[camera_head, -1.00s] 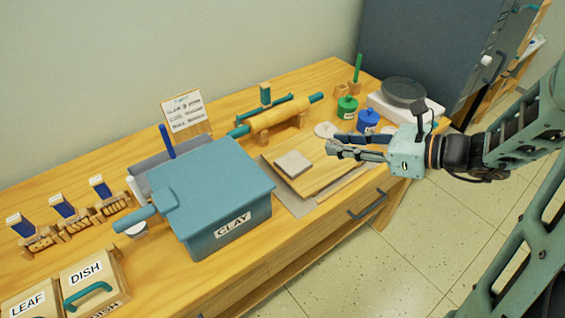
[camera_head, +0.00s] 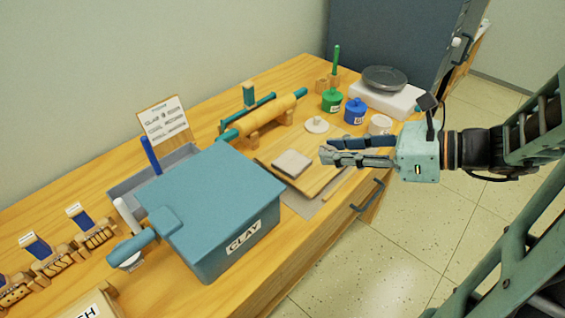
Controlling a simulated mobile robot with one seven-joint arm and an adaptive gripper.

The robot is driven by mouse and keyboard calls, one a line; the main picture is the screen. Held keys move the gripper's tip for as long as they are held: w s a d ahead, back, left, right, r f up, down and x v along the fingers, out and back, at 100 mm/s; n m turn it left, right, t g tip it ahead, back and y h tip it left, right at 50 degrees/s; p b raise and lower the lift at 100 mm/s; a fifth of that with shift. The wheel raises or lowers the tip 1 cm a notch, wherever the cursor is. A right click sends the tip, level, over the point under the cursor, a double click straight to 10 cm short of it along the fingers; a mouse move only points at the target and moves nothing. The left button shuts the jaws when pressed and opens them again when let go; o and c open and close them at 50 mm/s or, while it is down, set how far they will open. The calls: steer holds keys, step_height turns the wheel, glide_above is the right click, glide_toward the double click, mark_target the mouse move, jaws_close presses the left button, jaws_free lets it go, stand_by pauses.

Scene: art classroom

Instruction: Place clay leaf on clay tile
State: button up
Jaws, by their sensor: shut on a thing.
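The pale square clay tile (camera_head: 291,163) lies flat on a wooden board (camera_head: 318,179) near the table's front edge, to the right of the CLAY box. My gripper (camera_head: 323,154) comes in from the right, with its fingers pointing left. Its fingertips appear just right of the tile and above the board; the exact height is hard to judge. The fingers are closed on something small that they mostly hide. I cannot make out its shape, and no clay leaf shows clearly elsewhere.
The large blue CLAY box (camera_head: 215,200) stands left of the board. Behind are a rolling pin (camera_head: 264,115) on its stand, a white disc (camera_head: 316,125), green (camera_head: 332,101) and blue (camera_head: 354,112) pots, and a turntable (camera_head: 384,79). Floor lies beyond the table's front edge.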

steer(key=shift+a+f, duration=0.15)
steer(key=shift+a, duration=0.1)
steer(key=w+a+f+b, duration=0.2)
steer(key=w+a+f, duration=0.2)
steer(key=w, duration=0.3)
steer(key=b, duration=0.1)
glide_above(298, 163)
steer(key=f, duration=0.4)
steer(key=shift+s+d+f, duration=0.2)
steer(key=shift+s+f, duration=0.1)
steer(key=shift+s, duration=0.05)
steer(key=shift+w+a+f, duration=0.1)
steer(key=shift+f, duration=0.1)
steer(key=shift+w+a+f+b, duration=0.15)
steer(key=shift+f+b, duration=0.25)
steer(key=shift+f, duration=0.5)
steer(key=shift+w+f+b, duration=0.1)
steer(key=shift+f+b, duration=0.25)
steer(key=shift+f, duration=0.55)
steer(key=shift+f, duration=0.1)
steer(key=shift+f, duration=0.15)
steer(key=o, duration=1.1)
